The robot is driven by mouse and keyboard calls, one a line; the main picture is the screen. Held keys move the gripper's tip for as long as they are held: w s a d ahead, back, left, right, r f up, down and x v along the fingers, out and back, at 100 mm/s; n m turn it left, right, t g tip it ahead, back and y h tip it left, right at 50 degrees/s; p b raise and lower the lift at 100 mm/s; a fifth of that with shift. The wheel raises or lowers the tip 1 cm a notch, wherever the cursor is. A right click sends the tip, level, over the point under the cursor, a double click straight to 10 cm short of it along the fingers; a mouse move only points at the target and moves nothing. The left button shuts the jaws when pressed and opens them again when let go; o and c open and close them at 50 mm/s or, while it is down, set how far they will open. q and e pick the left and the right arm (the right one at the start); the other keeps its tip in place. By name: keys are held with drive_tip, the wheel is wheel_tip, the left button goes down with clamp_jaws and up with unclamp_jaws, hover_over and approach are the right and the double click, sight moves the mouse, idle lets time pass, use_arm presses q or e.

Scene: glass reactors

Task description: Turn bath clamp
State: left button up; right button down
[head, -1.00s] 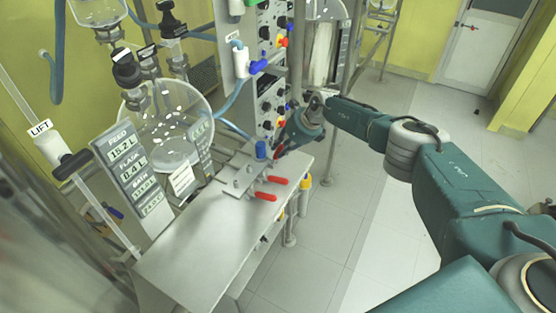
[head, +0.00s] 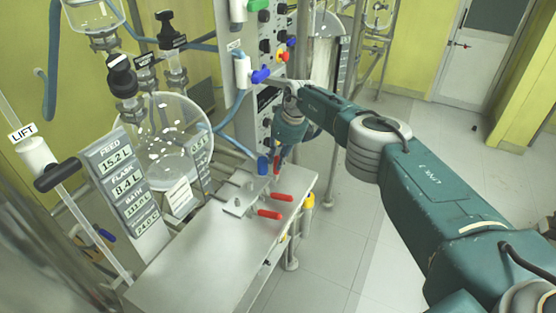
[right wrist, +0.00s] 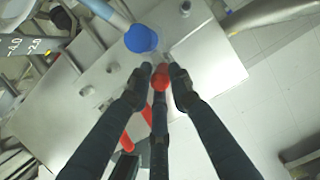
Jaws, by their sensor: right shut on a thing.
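The metal plate (head: 240,199) on the steel bench carries red-handled clamps and a blue knob (head: 262,165). Two red handles, one farther back (head: 283,197) and one nearer (head: 269,214), stick out to the right, free of my gripper. My right gripper (head: 277,167) reaches down from behind, beside the blue knob. In the right wrist view its dark fingers (right wrist: 160,76) close around a red-tipped clamp handle (right wrist: 161,80), just beside the blue knob (right wrist: 140,38). In the head view this handle is mostly hidden. I cannot read which clamp is the bath one. My left gripper is out of view.
A round glass vessel (head: 166,140) and a display panel (head: 126,176) stand left of the plate. A control cabinet (head: 280,40) with knobs rises behind. The bench's front (head: 205,265) is bare, and open floor (head: 345,225) lies to the right.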

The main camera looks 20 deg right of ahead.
drive_tip(key=c, duration=1.6)
unclamp_jaws()
drive_tip(key=shift+w+a+r, duration=0.1)
drive_tip(key=shift+w+a, duration=0.1)
drive_tip(key=shift+w, duration=0.15)
drive_tip(key=shift+c, duration=0.2)
drive_tip(key=shift+f, duration=0.2)
drive_tip(key=shift+s+d+r, duration=0.15)
drive_tip(key=shift+r, duration=0.3)
drive_tip(key=v, duration=1.1)
drive_tip(key=shift+f, duration=0.1)
